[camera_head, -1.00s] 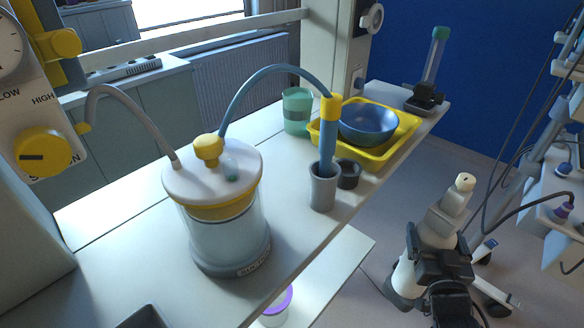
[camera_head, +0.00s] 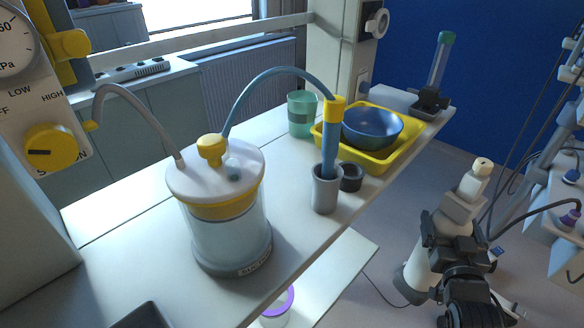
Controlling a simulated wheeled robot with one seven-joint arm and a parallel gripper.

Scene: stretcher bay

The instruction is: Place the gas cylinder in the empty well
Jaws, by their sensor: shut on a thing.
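A pale, tilted object that looks like the gas cylinder (camera_head: 462,206) is at the lower right, with a cream, knob-like top. My dark gripper (camera_head: 455,240) is shut around its body and hides part of it. The pale lower body shows at the left of the gripper. It is held over the floor, to the right of the counter and apart from it. I cannot make out for certain which opening is the empty well. A small dark cup (camera_head: 351,178) on the counter looks empty.
A suction jar (camera_head: 228,230) with hoses stands on the counter (camera_head: 120,225). A grey holder (camera_head: 325,195) carries a blue wand. A yellow tray (camera_head: 395,155) holds a blue bowl (camera_head: 371,128). A green cup (camera_head: 302,115) stands behind. Cables and equipment hang at the right edge.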

